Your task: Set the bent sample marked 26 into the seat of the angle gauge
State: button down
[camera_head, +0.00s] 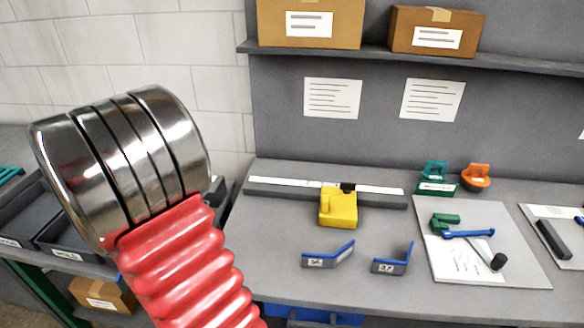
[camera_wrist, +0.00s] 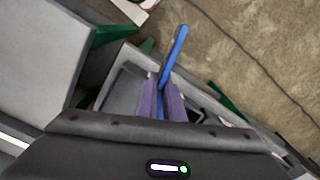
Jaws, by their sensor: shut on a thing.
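In the wrist view my gripper (camera_wrist: 162,100) has its purple fingers shut on a blue strip-like piece (camera_wrist: 175,52), seen nearly edge-on. Its bend and any number are not readable. In the head view my gripper is not visible. What looks like the angle gauge, with a blue arm (camera_head: 467,234), a green block (camera_head: 444,220) and a black knob, lies on a grey board (camera_head: 518,268) at the right of the bench. Two bent blue-and-grey samples, one at left (camera_head: 328,255) and one at right (camera_head: 393,259), stand on the bench front; their numbers are too small to read surely.
A yellow block (camera_head: 338,209) stands against a long rail (camera_head: 262,190). Green (camera_head: 435,172) and orange (camera_head: 475,176) tools stand behind the board. Dark trays (camera_head: 75,236) are at the left. In the wrist view a grey tray (camera_wrist: 125,88) lies below the fingers, over a brown floor (camera_wrist: 245,60).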

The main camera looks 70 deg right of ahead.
jog(key=w+a+f+n, duration=0.2)
jog(key=w+a+n, duration=0.3)
jog(key=a, duration=0.5)
jog(key=w+a+f+n, duration=0.1)
jog(key=w+a+n, duration=0.4)
jog(key=a, duration=0.5)
jog(key=shift+a+f+n, duration=0.35)
jog(key=shift+a+n, duration=0.05)
jog(key=shift+n, duration=0.1)
jog(key=shift+s, duration=0.1)
